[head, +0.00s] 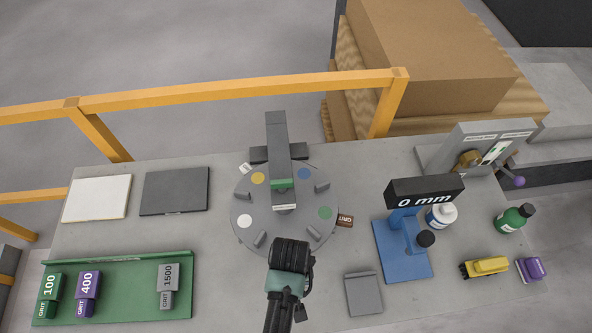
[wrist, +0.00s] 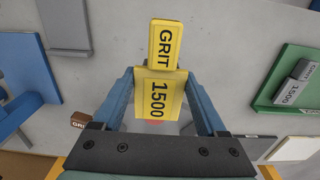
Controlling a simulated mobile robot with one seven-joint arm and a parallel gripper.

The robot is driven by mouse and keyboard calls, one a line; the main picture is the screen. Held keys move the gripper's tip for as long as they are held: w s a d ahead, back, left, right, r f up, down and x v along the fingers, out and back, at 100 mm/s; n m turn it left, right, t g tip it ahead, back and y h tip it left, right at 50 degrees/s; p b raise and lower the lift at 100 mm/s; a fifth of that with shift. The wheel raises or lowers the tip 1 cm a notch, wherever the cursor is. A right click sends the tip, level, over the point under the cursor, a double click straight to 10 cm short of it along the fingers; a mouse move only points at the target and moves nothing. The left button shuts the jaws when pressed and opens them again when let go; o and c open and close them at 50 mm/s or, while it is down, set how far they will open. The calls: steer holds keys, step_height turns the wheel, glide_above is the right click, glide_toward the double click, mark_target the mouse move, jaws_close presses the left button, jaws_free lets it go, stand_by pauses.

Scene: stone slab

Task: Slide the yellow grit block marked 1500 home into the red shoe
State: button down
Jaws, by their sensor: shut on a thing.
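The yellow grit block marked 1500 (wrist: 165,43) is between the two blue fingers of my gripper (wrist: 160,82) in the wrist view, its lettering facing the camera. The gripper is shut on it. In the head view my own arm covers the block and fingers over the near edge of the round grey turntable (head: 241,209). The turntable carries small grey shoes with yellow, blue, green and white dots. No red-marked shoe shows there. A small red patch (wrist: 155,122) shows just below the block in the wrist view; I cannot tell whether block and shoe touch.
A brown grit block (head: 345,220) lies at the turntable's right edge. A green tray (head: 127,310) with several grit blocks is at left. A blue stand (head: 393,262), grey plate (head: 363,293), bottles and a yellow item (head: 487,266) are at right. A grey bracket (head: 278,140) overhangs the turntable.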

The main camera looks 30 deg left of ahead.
steer(key=shift+s+r, duration=0.1)
steer(key=shift+s, duration=0.05)
steer(key=shift+d+f+b, duration=0.1)
steer(key=shift+f+b, duration=1.7)
steer(key=shift+f, duration=1.35)
steer(key=shift+f, duration=0.35)
steer(key=shift+w+a+b, duration=0.25)
steer(key=shift+w+a, duration=0.3)
steer(key=shift+w, duration=0.25)
steer(key=shift+w+a+b, duration=0.25)
steer(key=shift+w+a, duration=0.25)
steer(key=shift+w, duration=0.35)
steer(key=shift+w+a+b, duration=0.25)
steer(key=shift+w+a, duration=0.3)
steer(key=shift+w, duration=0.25)
stand_by(1.3)
jaws_free()
